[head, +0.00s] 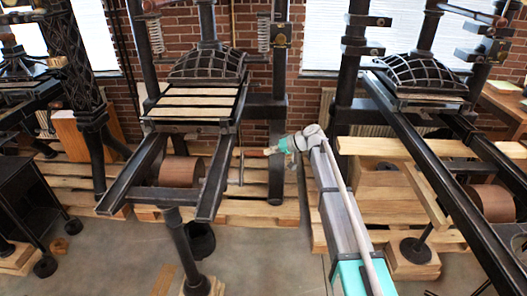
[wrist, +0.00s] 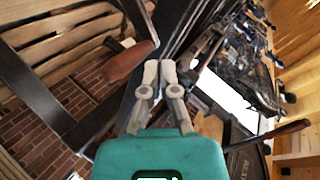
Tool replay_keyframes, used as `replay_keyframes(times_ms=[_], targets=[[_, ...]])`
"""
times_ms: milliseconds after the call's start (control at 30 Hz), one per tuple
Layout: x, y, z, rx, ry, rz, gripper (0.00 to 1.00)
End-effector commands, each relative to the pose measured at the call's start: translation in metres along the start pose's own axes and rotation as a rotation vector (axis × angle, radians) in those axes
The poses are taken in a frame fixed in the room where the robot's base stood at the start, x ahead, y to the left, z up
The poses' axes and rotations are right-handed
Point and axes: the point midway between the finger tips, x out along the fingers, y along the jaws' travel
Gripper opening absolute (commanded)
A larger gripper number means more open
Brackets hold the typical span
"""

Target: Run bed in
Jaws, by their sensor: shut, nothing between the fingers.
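The middle hand press has a bed (head: 196,102) with pale slats, lying at the far part of its rails (head: 133,172), just in front of the domed platen (head: 208,64). A crank with a wooden handle (head: 250,153) stands at the right side of these rails. My gripper (head: 270,150) is shut and empty at the right end of the handle; whether it touches is unclear. In the wrist view the reddish handle (wrist: 127,62) lies left of my shut fingertips (wrist: 160,66), with a small gap in the picture.
A second press with long dark rails (head: 405,135) and its own domed platen (head: 425,72) stands at the right. Another press frame (head: 75,70) stands at the left. Wooden pallets (head: 270,210) lie under the presses. The concrete floor (head: 110,255) is mostly clear in front.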

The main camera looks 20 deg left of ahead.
Motion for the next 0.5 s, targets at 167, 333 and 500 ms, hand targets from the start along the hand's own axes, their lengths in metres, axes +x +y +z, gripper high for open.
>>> replay_keyframes(times_ms=[167, 333, 500], targets=[[-0.008, -0.005, 0.004, -0.250, 0.039, 0.043, 0.00], [-0.015, -0.008, 0.006, -0.494, 0.067, 0.095, 0.00], [-0.023, -0.011, 0.009, -0.736, 0.084, 0.154, 0.00]])
